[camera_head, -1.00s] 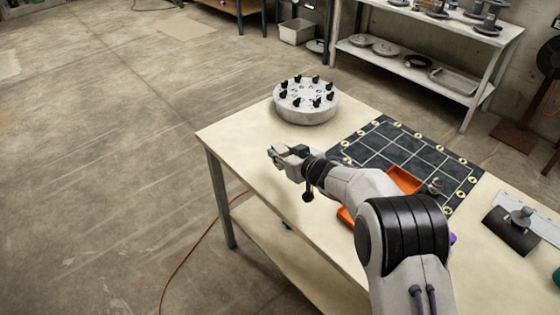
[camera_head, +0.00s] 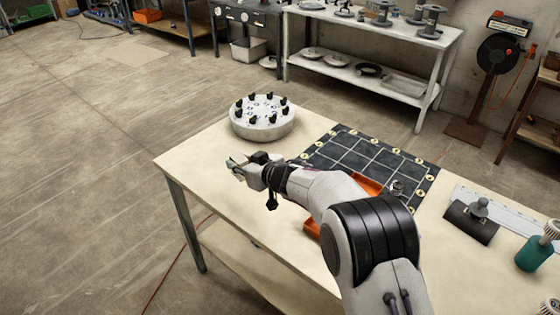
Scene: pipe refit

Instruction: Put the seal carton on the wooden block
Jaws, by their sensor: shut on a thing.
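My gripper (camera_head: 238,166) hangs over the left part of the pale workbench (camera_head: 195,160), in front of the round grey flange. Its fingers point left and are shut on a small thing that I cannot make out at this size. I cannot pick out the seal carton or the wooden block for certain in the head view. My arm covers the middle of the bench and could hide either.
The flange (camera_head: 262,126) with upright black bolts stands at the bench's back left. Behind my arm lies a dark gridded mat (camera_head: 350,150). An orange tray (camera_head: 370,186) is partly hidden. A black scraper-like tool (camera_head: 472,222) and a teal bottle (camera_head: 533,256) are at right.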

